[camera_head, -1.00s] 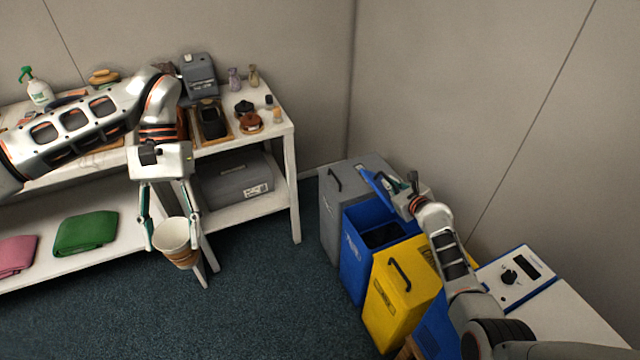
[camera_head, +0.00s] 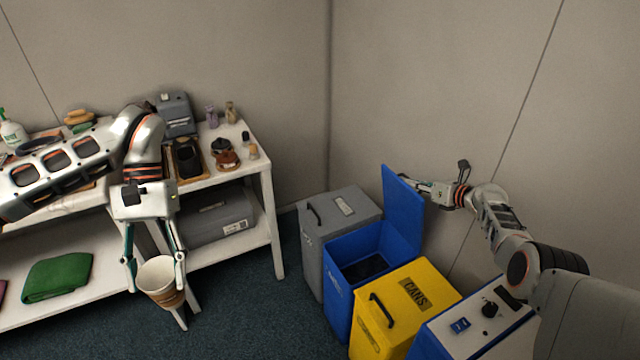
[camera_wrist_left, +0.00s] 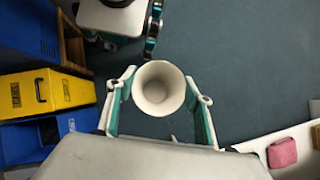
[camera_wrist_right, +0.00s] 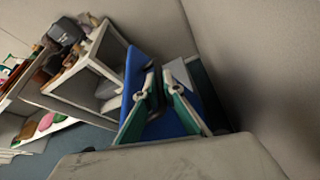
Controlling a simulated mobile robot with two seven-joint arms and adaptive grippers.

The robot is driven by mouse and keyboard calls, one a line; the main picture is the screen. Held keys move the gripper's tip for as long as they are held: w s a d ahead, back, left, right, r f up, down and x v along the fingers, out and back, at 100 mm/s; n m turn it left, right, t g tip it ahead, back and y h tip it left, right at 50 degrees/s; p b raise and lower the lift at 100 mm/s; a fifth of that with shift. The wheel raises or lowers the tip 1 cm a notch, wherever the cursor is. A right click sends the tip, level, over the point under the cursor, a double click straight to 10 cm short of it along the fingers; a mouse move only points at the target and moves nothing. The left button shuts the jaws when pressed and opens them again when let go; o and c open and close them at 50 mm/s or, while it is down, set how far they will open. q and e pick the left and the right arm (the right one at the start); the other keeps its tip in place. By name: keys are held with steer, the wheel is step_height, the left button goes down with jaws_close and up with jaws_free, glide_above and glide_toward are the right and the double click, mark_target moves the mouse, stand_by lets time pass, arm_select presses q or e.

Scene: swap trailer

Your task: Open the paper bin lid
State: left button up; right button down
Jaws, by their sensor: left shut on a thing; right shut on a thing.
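The blue paper bin (camera_head: 345,290) stands between a grey bin and a yellow bin. Its lid (camera_head: 402,208) is up, close to vertical, and the dark inside of the bin shows. My right gripper (camera_head: 422,187) is at the lid's upper right side, shut on the lid; the right wrist view shows its fingers (camera_wrist_right: 160,97) against the blue panel. My left gripper (camera_head: 154,268) is shut on a paper cup (camera_head: 158,272) with a brown sleeve, held upright in front of the shelf. The empty cup also shows in the left wrist view (camera_wrist_left: 158,88).
A grey bin (camera_head: 340,205) and a yellow bin (camera_head: 405,300) flank the blue one, both with lids down. A white unit with a knob (camera_head: 470,330) stands at front right. The white shelf (camera_head: 266,200) is at left. The floor between is clear.

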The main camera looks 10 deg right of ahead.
steer(key=shift+w+d+f+b, duration=0.1)
steer(key=shift+w+d+b, duration=0.1)
steer(key=shift+d, duration=0.25)
steer(key=shift+w+d+f+b, duration=0.1)
steer(key=shift+d+b, duration=0.1)
steer(key=shift+d, duration=0.2)
steer(key=c, duration=2.4)
jaws_free()
steer(key=shift+r, duration=0.1)
steer(key=shift+c, duration=0.2)
steer(key=v, duration=1.2)
